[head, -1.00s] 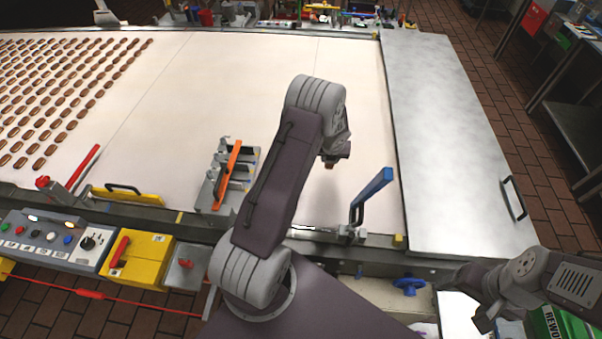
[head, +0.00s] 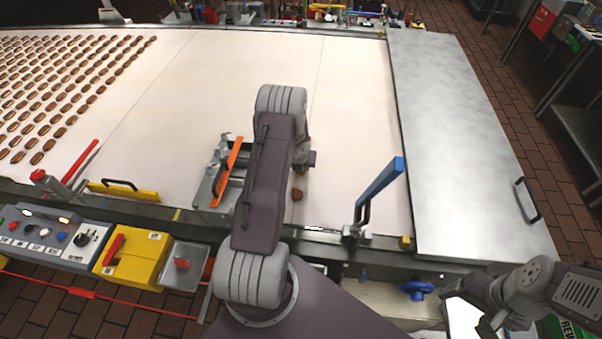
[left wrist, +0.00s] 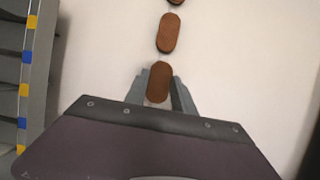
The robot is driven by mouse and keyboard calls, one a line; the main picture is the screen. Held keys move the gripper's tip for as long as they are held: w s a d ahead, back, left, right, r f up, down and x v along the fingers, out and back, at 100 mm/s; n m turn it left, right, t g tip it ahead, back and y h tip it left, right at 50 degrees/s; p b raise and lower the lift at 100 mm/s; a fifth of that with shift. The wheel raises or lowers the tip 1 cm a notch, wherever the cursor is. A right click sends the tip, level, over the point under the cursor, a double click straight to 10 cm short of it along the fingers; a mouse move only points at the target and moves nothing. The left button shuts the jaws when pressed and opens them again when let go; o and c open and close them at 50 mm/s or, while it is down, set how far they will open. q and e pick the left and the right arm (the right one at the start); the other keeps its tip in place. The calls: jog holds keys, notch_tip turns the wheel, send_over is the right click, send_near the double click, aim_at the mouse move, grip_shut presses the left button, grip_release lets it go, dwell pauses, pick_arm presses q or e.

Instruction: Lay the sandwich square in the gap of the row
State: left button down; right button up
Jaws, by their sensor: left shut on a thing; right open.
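My left gripper (left wrist: 158,92) is shut on a brown, rounded oblong sandwich (left wrist: 158,82), whose long side runs up the left wrist view. Another sandwich (left wrist: 168,33) lies just past it, and part of a further one (left wrist: 175,2) shows at the top edge, roughly in line with it. Whether the held one touches the belt, I cannot tell. In the head view, my left arm largely hides its gripper; a small brown sandwich (head: 297,195) shows beside the arm over the pale belt (head: 350,130). My right gripper (head: 490,323) is open, low at the right.
Many rows of sandwiches (head: 60,90) lie at the belt's left. A fixture with an orange bar (head: 229,168) stands left of my arm, and a blue lever (head: 380,190) right of it. A bare metal plate (head: 450,130) covers the right end.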

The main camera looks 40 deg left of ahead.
pick_arm(q)
notch_tip(320, 180, down, 2)
jog(key=shift+f+b, duration=0.25)
jog(key=shift+b, duration=0.25)
jog(key=shift+r+p, duration=0.25)
jog(key=shift+p, duration=0.05)
jog(key=shift+f, duration=0.2)
jog(key=c, duration=1.1)
grip_release()
jog(key=shift+r, duration=0.1)
jog(key=shift+o, duration=0.2)
pick_arm(e)
notch_tip(320, 180, down, 2)
jog(key=shift+f, duration=0.15)
